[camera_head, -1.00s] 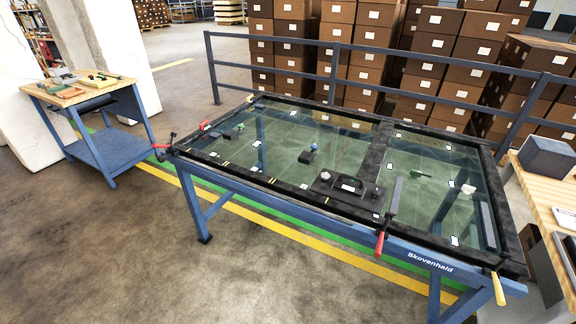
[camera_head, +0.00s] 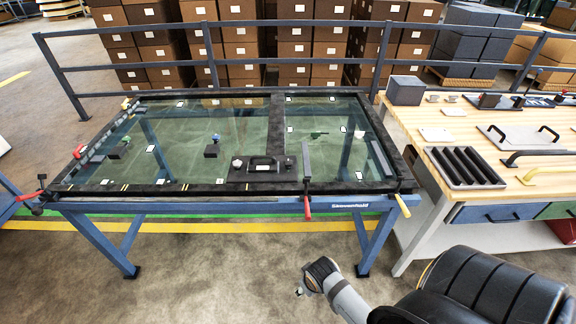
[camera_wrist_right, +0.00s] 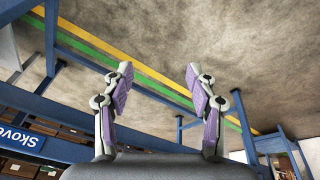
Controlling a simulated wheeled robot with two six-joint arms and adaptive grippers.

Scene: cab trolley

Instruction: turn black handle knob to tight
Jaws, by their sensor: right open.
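A black plate with a black arched handle (camera_head: 262,164) lies on the near frame edge of the glass-topped table (camera_head: 200,188). A small pale round knob (camera_head: 237,163) sits at the plate's left end; its tightness cannot be told at this size. My right gripper (camera_wrist_right: 159,70) is open and empty in the right wrist view, with its fingers spread over bare floor and the blue table frame. In the head view my right arm comes in at the bottom right, in front of the table and apart from the plate. My left gripper is not in view.
A red-handled clamp (camera_head: 307,205) and a yellow-handled clamp (camera_head: 402,206) hang at the table's near edge. A wooden workbench (camera_head: 490,205) with a slotted dark tray (camera_head: 462,168) stands to the right. A blue railing (camera_head: 215,70) runs behind. Floor in front is clear.

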